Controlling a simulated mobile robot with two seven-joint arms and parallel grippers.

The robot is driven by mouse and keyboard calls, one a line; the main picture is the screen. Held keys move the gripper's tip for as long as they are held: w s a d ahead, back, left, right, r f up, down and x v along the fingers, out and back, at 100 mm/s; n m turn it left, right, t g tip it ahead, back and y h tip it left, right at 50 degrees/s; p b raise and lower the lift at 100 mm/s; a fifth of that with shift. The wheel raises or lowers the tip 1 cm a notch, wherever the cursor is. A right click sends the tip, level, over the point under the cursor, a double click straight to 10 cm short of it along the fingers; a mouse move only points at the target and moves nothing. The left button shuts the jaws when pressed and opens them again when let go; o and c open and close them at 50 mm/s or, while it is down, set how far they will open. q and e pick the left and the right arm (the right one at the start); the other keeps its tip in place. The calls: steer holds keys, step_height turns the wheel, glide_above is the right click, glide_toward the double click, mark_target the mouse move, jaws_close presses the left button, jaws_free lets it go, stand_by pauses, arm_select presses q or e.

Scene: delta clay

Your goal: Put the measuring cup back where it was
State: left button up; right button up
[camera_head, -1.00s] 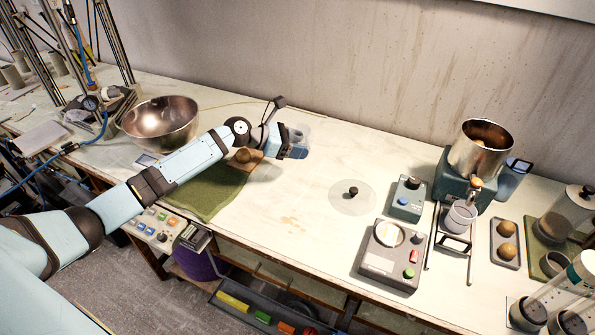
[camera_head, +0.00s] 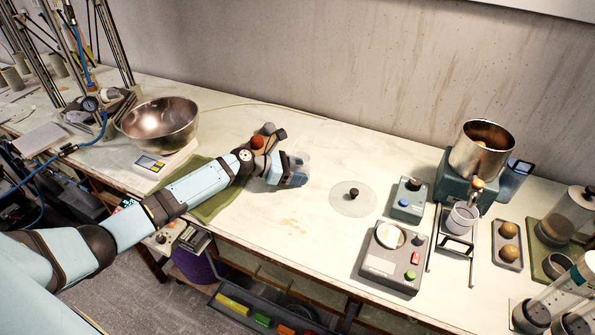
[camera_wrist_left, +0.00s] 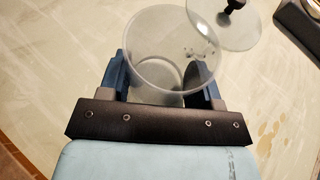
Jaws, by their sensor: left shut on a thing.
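The measuring cup, a clear see-through cup (camera_wrist_left: 172,45), is between the two blue fingers of my left gripper (camera_wrist_left: 168,85) in the left wrist view. Its round open rim faces the camera. In the head view, my left gripper (camera_head: 294,178) is shut on the cup (camera_head: 302,162) over the middle of the bench, left of a clear disc. The gripper partly hides the cup there. I cannot tell whether its base touches the bench. My right gripper is not in view.
The clear disc with a black knob (camera_head: 353,200) lies right of the cup. A metal bowl (camera_head: 160,122), a white scale (camera_head: 150,164) and a green cloth (camera_head: 205,210) are left. Control boxes (camera_head: 392,262) stand right. Bare bench (camera_head: 300,215) lies in front of the cup.

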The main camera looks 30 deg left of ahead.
arm_select(q)
steer(key=shift+f, duration=0.15)
steer(key=o, duration=1)
steer(key=shift+c, duration=0.2)
steer(key=shift+s+a+r, duration=0.1)
steer(key=shift+a+r, duration=0.05)
steer(key=shift+r, duration=0.05)
steer(key=v, duration=1.1)
steer(key=shift+s+a+r, duration=0.2)
steer(key=shift+s, duration=0.05)
